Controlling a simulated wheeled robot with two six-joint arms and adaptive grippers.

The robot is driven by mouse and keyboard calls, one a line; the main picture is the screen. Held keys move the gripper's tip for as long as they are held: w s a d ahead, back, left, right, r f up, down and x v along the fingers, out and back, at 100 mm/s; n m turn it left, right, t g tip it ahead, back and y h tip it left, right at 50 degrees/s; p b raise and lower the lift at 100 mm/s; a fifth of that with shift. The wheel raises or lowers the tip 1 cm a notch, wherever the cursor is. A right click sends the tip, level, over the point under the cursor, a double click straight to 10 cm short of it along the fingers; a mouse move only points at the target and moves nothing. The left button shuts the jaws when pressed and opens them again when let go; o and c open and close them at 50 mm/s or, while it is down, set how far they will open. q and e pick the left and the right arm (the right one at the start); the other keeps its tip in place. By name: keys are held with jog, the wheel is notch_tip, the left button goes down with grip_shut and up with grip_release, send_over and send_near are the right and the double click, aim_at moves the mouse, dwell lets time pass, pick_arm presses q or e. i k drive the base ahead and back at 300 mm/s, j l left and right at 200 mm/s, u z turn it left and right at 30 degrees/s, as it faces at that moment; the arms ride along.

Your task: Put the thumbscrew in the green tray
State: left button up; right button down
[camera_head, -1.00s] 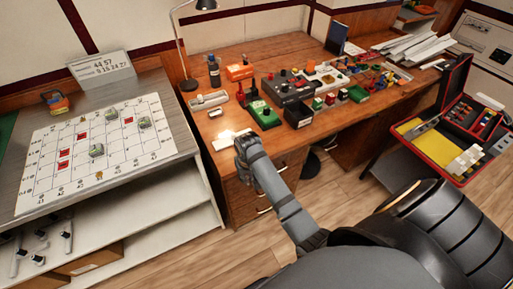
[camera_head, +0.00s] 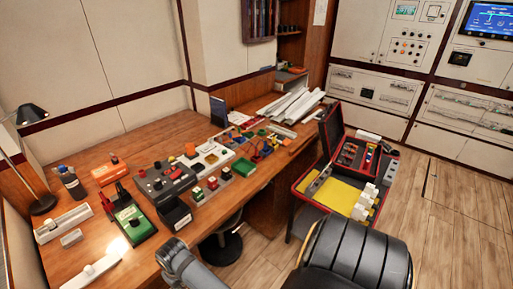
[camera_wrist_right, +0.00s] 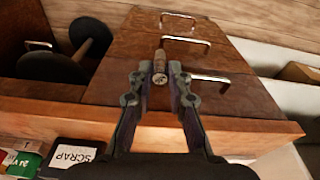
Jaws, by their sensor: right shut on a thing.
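The thumbscrew (camera_wrist_right: 159,66), a small brownish-grey cylinder with a ridged round end, is between the fingertips of my right gripper (camera_wrist_right: 160,80) in the right wrist view. The gripper is shut on it, in front of the wooden drawers and clear of the desk top. In the head view only a grey link of my arm shows at the bottom, with no fingertips. A small green thing (camera_head: 243,167), which looks like the green tray, lies on the desk right of the breaker blocks; its inside is too small to tell. My left gripper is not in view.
A black box marked SCRAP (camera_wrist_right: 77,152) stands near the desk edge. A green-based device (camera_head: 132,224), a grey control box (camera_head: 165,182) and breaker blocks (camera_head: 212,186) crowd the desk (camera_head: 115,262). A red case with a yellow inside (camera_head: 335,195) stands right of the desk.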

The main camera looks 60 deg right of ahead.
aim_at(239, 167)
jog(key=l, duration=0.6)
jog(key=k+l+u, duration=0.1)
jog(key=l, duration=0.55)
jog(key=k+l, duration=0.1)
jog(key=l, duration=0.5)
jog(key=k+l+u, duration=0.1)
jog(key=l, duration=0.55)
